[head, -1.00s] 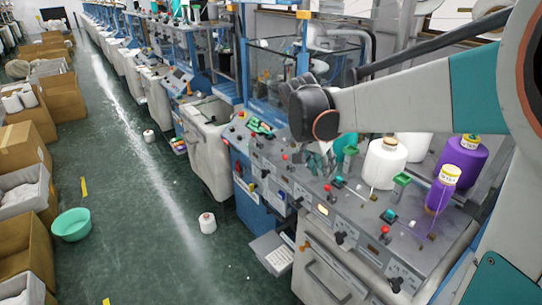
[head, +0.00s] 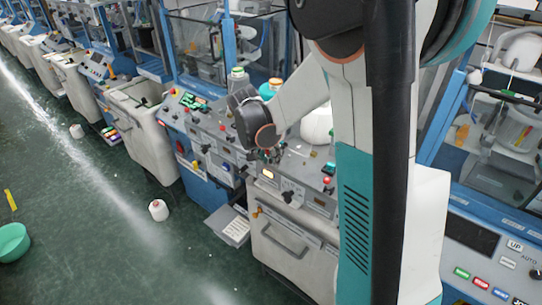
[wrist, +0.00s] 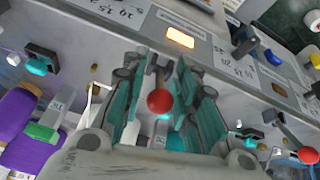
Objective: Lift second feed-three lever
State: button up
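In the wrist view, a lever with a red ball knob (wrist: 160,101) stands up from the grey machine panel. My gripper (wrist: 159,95) has its two teal fingers on either side of this lever, with the red ball between them. Gaps show between ball and fingers, so the gripper looks open. A second red-balled lever (wrist: 307,155) is at the lower right, outside the fingers. In the head view my gripper (head: 270,154) is small and partly hidden by my arm, low over the panel. Another red knob (head: 327,181) shows to its right there.
A lit yellow indicator (wrist: 180,38) and a blue knob (wrist: 272,57) lie beyond the fingers. A purple cone (wrist: 17,112) and a green-topped post (wrist: 42,131) are at the left. In the head view, a white yarn cone (head: 317,125) stands behind the panel. The green floor at left is mostly clear.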

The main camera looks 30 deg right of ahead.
grip_shut()
jog(key=shift+w+d+r+g+y, duration=0.1)
jog(key=shift+d+g+y, duration=0.1)
jog(key=shift+y, duration=0.4)
jog(key=shift+d+r+g+y, duration=0.1)
jog(key=shift+d+g+y, duration=0.1)
jog(key=shift+y, duration=0.4)
